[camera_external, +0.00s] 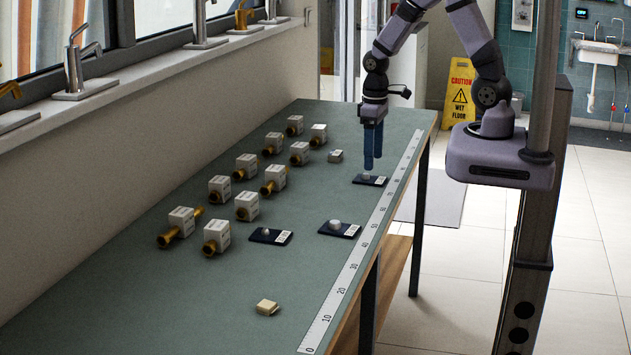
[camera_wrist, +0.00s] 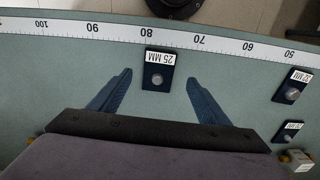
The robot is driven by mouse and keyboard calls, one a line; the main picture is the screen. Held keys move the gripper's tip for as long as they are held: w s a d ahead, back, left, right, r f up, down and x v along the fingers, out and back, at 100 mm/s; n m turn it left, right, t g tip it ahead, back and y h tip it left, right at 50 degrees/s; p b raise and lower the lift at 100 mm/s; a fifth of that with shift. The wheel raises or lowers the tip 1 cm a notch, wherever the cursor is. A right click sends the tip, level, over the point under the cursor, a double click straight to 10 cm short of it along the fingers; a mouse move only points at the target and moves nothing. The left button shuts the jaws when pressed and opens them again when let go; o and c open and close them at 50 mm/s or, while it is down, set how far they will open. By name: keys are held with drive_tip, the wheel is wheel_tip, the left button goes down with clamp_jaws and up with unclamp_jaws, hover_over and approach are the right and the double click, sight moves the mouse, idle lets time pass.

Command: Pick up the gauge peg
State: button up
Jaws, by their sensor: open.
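Three dark plates, each with a pale round peg and a white label, lie on the green bench. The one labelled 25 MM (camera_wrist: 158,56) has a small grey peg (camera_wrist: 157,79); in the external view this plate (camera_external: 377,182) is the farthest. The second plate (camera_external: 350,232) has a larger peg (camera_external: 334,224), and the third plate (camera_external: 282,240) a smaller one (camera_external: 265,232). I cannot tell which is the gauge peg. My gripper (camera_external: 372,167) is open and empty, pointing down just above the 25 MM plate. In the wrist view its fingertips (camera_wrist: 158,80) stand either side of that peg, apart from it.
Several white boxes with brass fittings (camera_external: 247,205) stand in rows on the bench's left. A cream block (camera_external: 267,307) lies near the front, and a small pale block (camera_external: 335,156) farther back. A ruler strip (camera_external: 340,288) runs along the right edge.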

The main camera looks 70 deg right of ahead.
sight(373, 179)
drive_tip(key=shift+s+f+p, duration=0.15)
drive_tip(key=shift+f+p, duration=0.15)
drive_tip(key=shift+f, duration=0.2)
drive_tip(key=shift+d+f+p, duration=0.1)
drive_tip(key=shift+f+p, duration=0.45)
drive_tip(key=shift+f, duration=1.55)
drive_tip(key=shift+c, duration=0.3)
drive_tip(key=c, duration=1.3)
drive_tip(key=shift+r, duration=0.15)
wheel_tip(373, 179, up, 10)
drive_tip(key=b, duration=0.1)
drive_tip(key=shift+b, duration=0.3)
